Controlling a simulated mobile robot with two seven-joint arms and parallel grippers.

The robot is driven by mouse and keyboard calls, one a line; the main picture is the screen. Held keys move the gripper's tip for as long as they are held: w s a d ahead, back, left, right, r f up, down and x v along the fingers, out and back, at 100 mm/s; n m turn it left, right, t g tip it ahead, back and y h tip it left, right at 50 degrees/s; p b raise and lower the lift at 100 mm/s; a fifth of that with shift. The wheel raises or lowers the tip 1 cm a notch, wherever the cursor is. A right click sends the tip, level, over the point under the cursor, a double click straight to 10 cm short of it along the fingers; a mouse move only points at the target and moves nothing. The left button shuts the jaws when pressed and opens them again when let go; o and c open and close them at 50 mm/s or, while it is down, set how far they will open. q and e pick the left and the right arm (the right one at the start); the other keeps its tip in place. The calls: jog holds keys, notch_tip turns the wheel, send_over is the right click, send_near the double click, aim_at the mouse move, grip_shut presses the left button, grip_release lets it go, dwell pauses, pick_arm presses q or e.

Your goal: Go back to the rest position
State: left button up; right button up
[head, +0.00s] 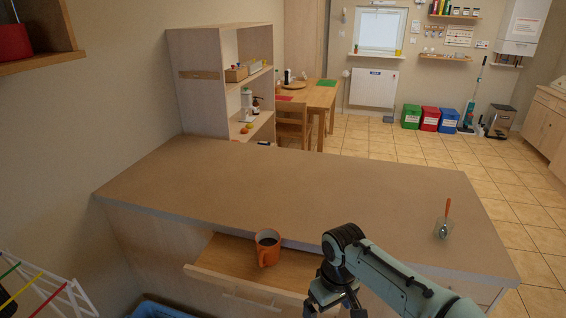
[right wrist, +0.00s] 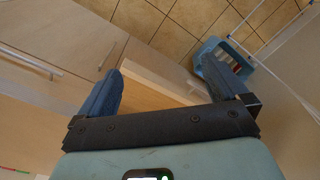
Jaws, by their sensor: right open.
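My right gripper (head: 335,302) is at the bottom of the head view, in front of the counter and close to the right side of the pulled-out drawer. In the right wrist view its two blue fingers stand wide apart (right wrist: 168,88), with nothing held between them. The drawer's wooden edge shows beyond the fingers there. My left gripper is not in view.
An orange mug (head: 268,250) with dark contents stands in the open drawer (head: 220,258). A drying rack (head: 50,292) and blue basket (right wrist: 212,58) are low at left.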

jog(key=s+a+f+m+g+y+p, duration=0.1)
jog(key=s+f+m+g+y+p, duration=0.2)
jog(key=f, duration=2.1)
pick_arm(q)
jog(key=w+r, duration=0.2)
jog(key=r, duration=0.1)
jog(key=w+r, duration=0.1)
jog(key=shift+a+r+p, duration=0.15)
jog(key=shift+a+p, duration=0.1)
jog(key=shift+p, duration=0.1)
pick_arm(e)
jog(key=s+f+m, duration=0.2)
jog(key=s+f, duration=0.2)
jog(key=s, duration=0.3)
jog(key=s+d+f+m+t, duration=0.1)
jog(key=s+f, duration=0.3)
jog(key=s, duration=0.4)
jog(key=s+d+f+m+t, duration=0.1)
jog(key=s+f+m, duration=0.2)
jog(key=s, duration=0.4)
jog(key=shift+s+d+f+m, duration=0.25)
jog(key=shift+f+m, duration=0.15)
jog(key=shift+f, duration=0.4)
